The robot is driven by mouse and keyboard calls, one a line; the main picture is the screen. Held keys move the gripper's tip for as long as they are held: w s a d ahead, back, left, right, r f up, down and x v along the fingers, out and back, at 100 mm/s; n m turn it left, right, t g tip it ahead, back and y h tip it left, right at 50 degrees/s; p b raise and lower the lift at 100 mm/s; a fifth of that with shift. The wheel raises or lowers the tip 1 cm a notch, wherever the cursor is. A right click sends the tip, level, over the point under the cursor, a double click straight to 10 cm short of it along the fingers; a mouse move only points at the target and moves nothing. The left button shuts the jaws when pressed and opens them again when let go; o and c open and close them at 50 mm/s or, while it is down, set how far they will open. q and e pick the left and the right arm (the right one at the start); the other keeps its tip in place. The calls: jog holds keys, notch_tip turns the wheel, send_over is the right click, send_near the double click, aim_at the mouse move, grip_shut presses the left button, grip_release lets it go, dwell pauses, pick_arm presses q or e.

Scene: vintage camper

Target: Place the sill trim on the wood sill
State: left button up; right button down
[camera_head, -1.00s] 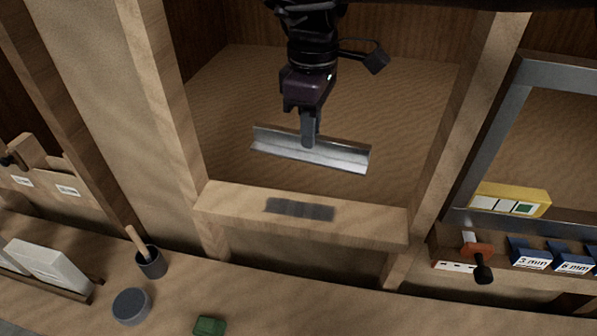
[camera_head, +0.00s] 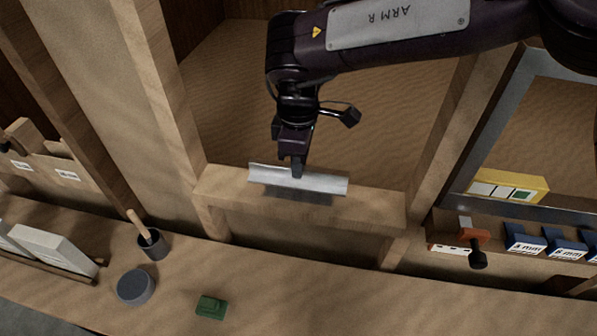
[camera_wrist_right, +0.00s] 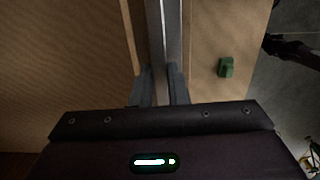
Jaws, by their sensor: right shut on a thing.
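The sill trim (camera_head: 325,183) is a long silver metal strip with an angled profile. My right gripper (camera_head: 298,172) is shut on the middle of it. The trim is over the wood sill (camera_head: 375,213), roughly parallel to it, above and slightly behind the dark patch (camera_head: 300,197) on the sill's top. The trim hides part of that patch. I cannot tell whether the trim touches the sill. In the right wrist view the trim (camera_wrist_right: 163,45) runs lengthwise between the fingers (camera_wrist_right: 160,85). My left gripper does not show in the head view.
Posts (camera_head: 172,100) flank the sill at both ends. On the bench below are a dark cup with a wooden handle (camera_head: 153,246), a round grey puck (camera_head: 135,287) and a green block (camera_head: 211,306). A yellow box (camera_head: 508,186) and blue bins (camera_head: 524,240) are at right.

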notch_tip(320, 180, down, 4)
jog(key=shift+r+p, duration=0.2)
jog(key=shift+p, duration=0.25)
jog(key=shift+f, duration=0.35)
jog(key=shift+f, duration=0.1)
jog(key=c, duration=1.4)
grip_release()
